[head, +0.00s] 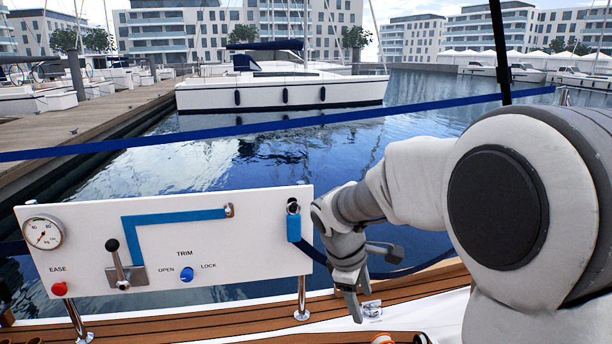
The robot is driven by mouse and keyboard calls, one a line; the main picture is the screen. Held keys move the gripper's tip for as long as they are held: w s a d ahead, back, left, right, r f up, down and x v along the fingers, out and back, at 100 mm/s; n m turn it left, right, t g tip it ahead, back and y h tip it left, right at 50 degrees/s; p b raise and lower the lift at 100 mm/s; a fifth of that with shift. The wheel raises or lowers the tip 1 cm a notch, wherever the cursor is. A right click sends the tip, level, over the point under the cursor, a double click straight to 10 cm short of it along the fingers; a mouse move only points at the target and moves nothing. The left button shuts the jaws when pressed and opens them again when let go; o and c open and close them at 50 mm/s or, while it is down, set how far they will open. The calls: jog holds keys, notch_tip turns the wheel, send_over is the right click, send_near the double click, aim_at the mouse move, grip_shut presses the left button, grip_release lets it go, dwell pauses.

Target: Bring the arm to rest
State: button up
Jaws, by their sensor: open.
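My arm comes in from the right side of the head view. My gripper (358,302) hangs at its end, pointing down, just right of the white control panel (200,272) and low over the wooden deck. Its jaws are open and I see nothing between them. The panel carries a round gauge (43,232), a red EASE button (59,289), a lever with a black knob (116,258), a blue TRIM knob (187,274) between OPEN and LOCK, and a blue piece on a hook (293,224). A blue strip (150,218) bends across the panel's face.
The panel stands on metal posts (301,300) fixed to the deck (230,322). A blue line (260,126) crosses above the panel. Orange items lie at the bottom edge near my arm. Water, a moored boat (283,88) and a dock (80,120) are beyond.

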jog(key=s+d+r+m+t+y, duration=0.2)
jog(key=s+r+m, duration=0.35)
jog(key=s, duration=0.55)
jog(key=s+d+r+m+t+y, duration=0.1)
jog(key=s+r+m, duration=0.3)
jog(key=s+m, duration=0.45)
notch_tip(320, 180, up, 18)
jog(key=s+n+p, duration=0.1)
jog(key=s+p, duration=0.1)
jog(key=p, duration=1.6)
jog(key=shift+s+r+t+p, duration=0.2)
jog(key=shift+s+t+p, duration=0.05)
jog(key=shift+t+p, duration=0.1)
